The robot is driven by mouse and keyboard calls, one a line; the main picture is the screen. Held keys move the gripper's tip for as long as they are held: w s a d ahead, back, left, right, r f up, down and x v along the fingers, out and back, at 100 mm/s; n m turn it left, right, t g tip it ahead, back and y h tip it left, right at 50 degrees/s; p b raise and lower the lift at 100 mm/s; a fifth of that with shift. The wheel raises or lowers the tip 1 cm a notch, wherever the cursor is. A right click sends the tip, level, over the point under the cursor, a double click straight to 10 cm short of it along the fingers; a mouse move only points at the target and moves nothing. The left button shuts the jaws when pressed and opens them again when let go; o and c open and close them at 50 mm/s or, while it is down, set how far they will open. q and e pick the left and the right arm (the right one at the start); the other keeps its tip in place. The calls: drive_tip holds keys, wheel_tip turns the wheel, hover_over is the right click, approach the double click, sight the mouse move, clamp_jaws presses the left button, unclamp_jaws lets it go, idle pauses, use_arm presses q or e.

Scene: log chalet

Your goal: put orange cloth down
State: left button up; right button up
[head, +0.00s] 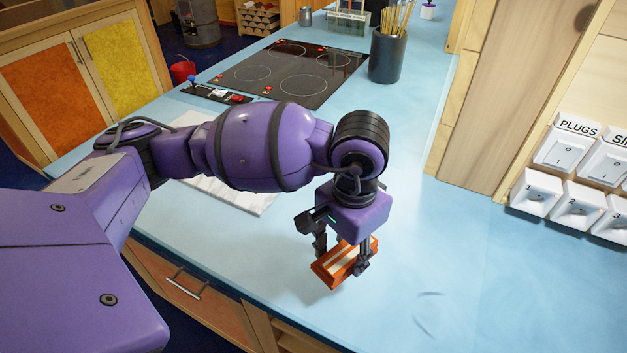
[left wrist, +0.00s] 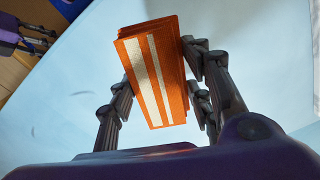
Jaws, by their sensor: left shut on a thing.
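The orange cloth (head: 337,265) is folded into a thick block with pale stripes. In the left wrist view the cloth (left wrist: 155,72) sits between the fingers of the left gripper (left wrist: 160,85). The cloth is over the light blue counter (head: 430,230), near its front edge. I cannot tell for certain whether its underside touches the counter.
Clear counter lies right of the cloth. A black hob (head: 290,75) and a dark pot of sticks (head: 387,55) stand farther back. A white marble-like board (head: 235,195) lies partly behind my arm. Wall switches (head: 565,145) are at the right.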

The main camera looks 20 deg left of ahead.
sight(342, 248)
use_arm(q)
drive_tip(key=w+f, duration=0.1)
drive_tip(key=w+a+f, duration=0.1)
drive_tip(key=shift+a+f, duration=0.15)
drive_tip(key=shift+f, duration=0.25)
drive_tip(key=f, duration=0.3)
drive_tip(key=shift+w+a+f, duration=0.15)
drive_tip(key=shift+w+f, duration=0.1)
drive_tip(key=shift+f, duration=0.3)
drive_tip(key=o, duration=1.2)
drive_tip(key=shift+r, duration=0.1)
use_arm(e)
drive_tip(key=shift+r, duration=0.1)
